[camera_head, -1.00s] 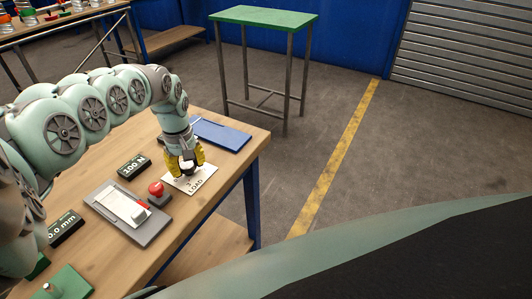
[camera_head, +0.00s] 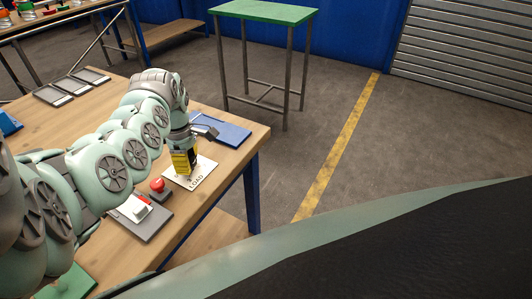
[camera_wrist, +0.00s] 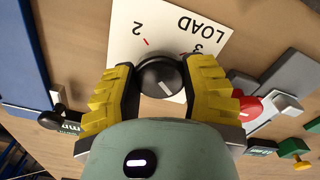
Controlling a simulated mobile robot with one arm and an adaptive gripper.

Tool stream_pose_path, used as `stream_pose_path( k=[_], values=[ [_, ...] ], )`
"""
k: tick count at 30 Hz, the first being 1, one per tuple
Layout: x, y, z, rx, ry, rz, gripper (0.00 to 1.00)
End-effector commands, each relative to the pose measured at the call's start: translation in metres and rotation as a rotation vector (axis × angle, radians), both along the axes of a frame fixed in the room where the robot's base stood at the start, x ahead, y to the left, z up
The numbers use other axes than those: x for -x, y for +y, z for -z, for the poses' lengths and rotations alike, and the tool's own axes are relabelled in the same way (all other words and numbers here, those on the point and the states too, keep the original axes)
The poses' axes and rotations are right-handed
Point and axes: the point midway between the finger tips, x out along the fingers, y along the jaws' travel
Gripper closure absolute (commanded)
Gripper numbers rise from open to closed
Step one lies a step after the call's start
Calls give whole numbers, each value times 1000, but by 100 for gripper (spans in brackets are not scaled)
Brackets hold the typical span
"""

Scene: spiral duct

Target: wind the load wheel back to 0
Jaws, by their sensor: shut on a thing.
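The load wheel is a small round black knob (camera_wrist: 158,76) with a white line on its top. In the wrist view it sits between the yellow fingers of my gripper (camera_wrist: 160,72), which are shut on its two sides. The white card (camera_wrist: 125,45) under it reads LOAD, with 2, part of a 3 and a short red tick visible. Fingers and knob hide the rest of the dial, and I see no 0. In the head view my gripper (camera_head: 184,163) points down onto the card (camera_head: 204,170), and the knob is hidden.
A red button (camera_head: 157,184) and a grey panel with a white switch (camera_head: 147,218) stand close on the near side. A blue tray (camera_head: 232,134) lies behind, with a dark object at its left end. Three dark frames (camera_head: 70,87) lie at the far left.

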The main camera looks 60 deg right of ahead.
Motion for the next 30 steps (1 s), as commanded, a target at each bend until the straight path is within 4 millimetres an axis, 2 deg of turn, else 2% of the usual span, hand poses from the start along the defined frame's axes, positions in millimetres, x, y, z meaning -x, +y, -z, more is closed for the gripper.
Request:
stream_pose_path(
  k=[2,15,30],
  values=[
    [1,-2,5,2,-5,-49,91],
    [1,-1,5,-1,-2,-272,91],
    [1,-1,2,0,-1,-314,91]
  ],
)
